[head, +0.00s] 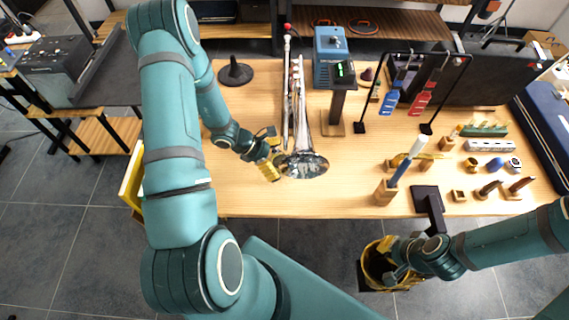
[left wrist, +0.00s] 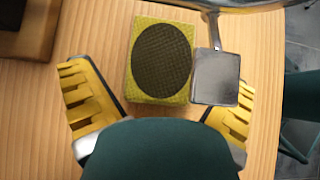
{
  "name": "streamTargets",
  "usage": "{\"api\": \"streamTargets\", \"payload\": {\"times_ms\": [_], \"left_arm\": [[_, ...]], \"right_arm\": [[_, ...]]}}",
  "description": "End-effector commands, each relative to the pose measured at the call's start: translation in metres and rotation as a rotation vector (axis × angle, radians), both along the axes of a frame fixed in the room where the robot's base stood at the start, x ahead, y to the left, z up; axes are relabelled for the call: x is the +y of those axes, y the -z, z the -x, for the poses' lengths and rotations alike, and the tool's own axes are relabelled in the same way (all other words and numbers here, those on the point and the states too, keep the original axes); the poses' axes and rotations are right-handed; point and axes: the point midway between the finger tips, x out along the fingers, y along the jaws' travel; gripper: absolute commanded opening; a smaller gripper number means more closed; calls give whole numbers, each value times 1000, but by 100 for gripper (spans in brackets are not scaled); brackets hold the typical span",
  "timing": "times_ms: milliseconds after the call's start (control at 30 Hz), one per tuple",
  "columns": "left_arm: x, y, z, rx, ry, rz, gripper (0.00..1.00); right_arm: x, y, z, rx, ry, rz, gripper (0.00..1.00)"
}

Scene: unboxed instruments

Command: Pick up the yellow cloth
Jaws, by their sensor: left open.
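The yellow cloth is most likely the small yellow square with a dark oval on top (left wrist: 142,92) that lies flat on the wooden table in the left wrist view. In the head view I cannot make it out clearly around my left gripper (head: 268,157). My left gripper (left wrist: 160,80) is open, with one ribbed yellow finger on each side of the yellow square and nothing held. The gap to the square's height is unclear. My right gripper (head: 390,262) is beyond the table's front edge, by a yellow bucket; its jaws are unclear.
A silver horn (head: 303,166) lies close right of my left gripper. A grey metal plate (left wrist: 216,78) sits right beside the yellow square. A black cone stand (head: 236,73) is behind. The yellow bucket (head: 374,268) stands below the front edge. The front middle of the table is clear.

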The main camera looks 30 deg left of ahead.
Motion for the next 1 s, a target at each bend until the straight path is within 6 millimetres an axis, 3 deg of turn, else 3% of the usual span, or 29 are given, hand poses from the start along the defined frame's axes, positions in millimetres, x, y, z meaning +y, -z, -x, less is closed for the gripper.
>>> {"api": "streamTargets", "payload": {"times_ms": [300,333,400,500,667,700,1000], "left_arm": [[-5,5,-3,0,-1,-1,100],[-5,5,-3,0,-1,-1,96],[-4,5,-3,1,0,-1,72],[-4,5,-3,1,0,-1,44],[-4,5,-3,1,0,-1,43],[-4,5,-3,1,0,-1,38],[-4,1,-3,-1,1,0,38]], "right_arm": [[0,1,1,2,-1,0,0],[0,1,1,2,-1,0,0],[0,1,1,1,0,0,0],[0,1,1,1,0,0,0],[0,1,0,1,0,0,0],[0,1,0,1,0,0,0],[0,-2,0,0,0,0,0]]}}
